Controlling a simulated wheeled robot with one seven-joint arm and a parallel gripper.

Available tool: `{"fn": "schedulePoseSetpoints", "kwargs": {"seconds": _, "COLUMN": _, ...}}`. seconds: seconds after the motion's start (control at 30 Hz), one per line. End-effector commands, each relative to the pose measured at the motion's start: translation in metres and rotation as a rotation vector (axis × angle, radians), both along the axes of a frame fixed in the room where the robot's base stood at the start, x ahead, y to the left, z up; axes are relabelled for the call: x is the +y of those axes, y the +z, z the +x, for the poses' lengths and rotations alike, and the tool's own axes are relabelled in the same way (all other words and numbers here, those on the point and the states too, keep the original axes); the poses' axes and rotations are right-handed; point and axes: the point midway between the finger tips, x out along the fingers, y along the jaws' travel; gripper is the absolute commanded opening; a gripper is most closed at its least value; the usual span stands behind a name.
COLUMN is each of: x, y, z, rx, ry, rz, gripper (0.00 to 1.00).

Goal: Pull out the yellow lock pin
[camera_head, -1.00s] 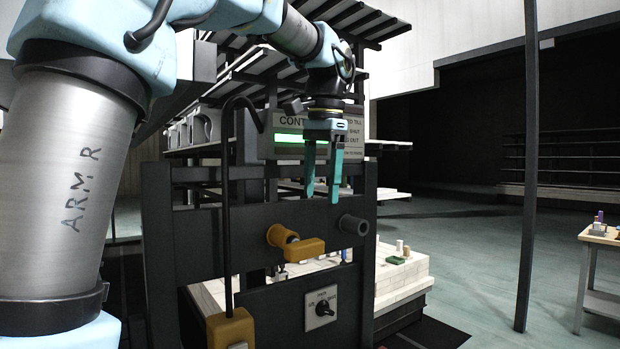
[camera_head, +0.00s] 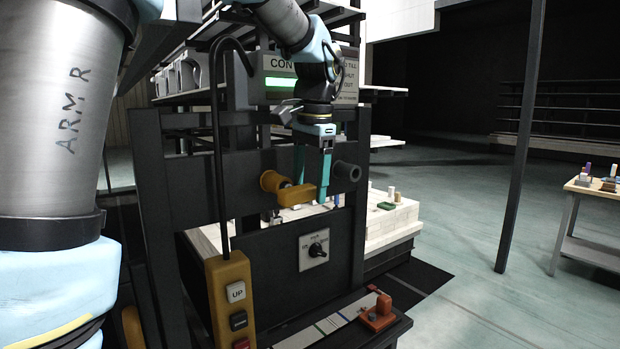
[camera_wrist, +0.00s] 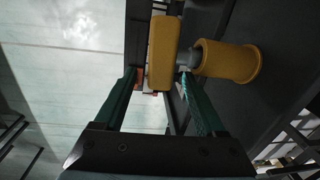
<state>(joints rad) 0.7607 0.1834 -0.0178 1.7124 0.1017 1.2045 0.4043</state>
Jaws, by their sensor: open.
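The yellow lock pin has a yellow block handle (camera_head: 297,196) that juts out from a yellow round collar (camera_head: 271,181) on the dark cross plate. In the wrist view the handle (camera_wrist: 162,55) stands upright in the picture, with a short grey shaft (camera_wrist: 188,58) between it and the collar (camera_wrist: 228,63). My gripper (camera_head: 311,188) points down at the handle with its teal fingers open. In the wrist view its fingertips (camera_wrist: 159,76) lie to either side of the handle, with a gap showing on the left. Contact cannot be told. Part of the handle hides the left fingertip in the head view.
A dark tube stub (camera_head: 346,171) sticks out just right of my gripper. Below are a rotary switch (camera_head: 315,249) and an orange-red fixture (camera_head: 379,312) on a ledge. A yellow pendant with buttons (camera_head: 231,290) hangs at left from a black hooked pole (camera_head: 218,150).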

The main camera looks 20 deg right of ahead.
Motion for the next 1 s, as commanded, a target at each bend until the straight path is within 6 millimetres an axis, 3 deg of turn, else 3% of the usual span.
{"fn": "schedulePoseSetpoints", "kwargs": {"seconds": 0.07, "x": -0.0001, "y": 0.0001, "z": 0.0000, "rx": 0.000, "ry": 0.000, "rz": 0.000, "gripper": 0.72}}
{"fn": "schedulePoseSetpoints", "kwargs": {"seconds": 0.7, "x": -0.0002, "y": 0.0006, "z": -0.0001, "rx": 0.000, "ry": 0.000, "rz": -0.001, "gripper": 0.01}}
{"fn": "schedulePoseSetpoints", "kwargs": {"seconds": 1.0, "x": -0.0002, "y": 0.0007, "z": -0.0001, "rx": 0.000, "ry": 0.000, "rz": -0.001, "gripper": 0.00}}
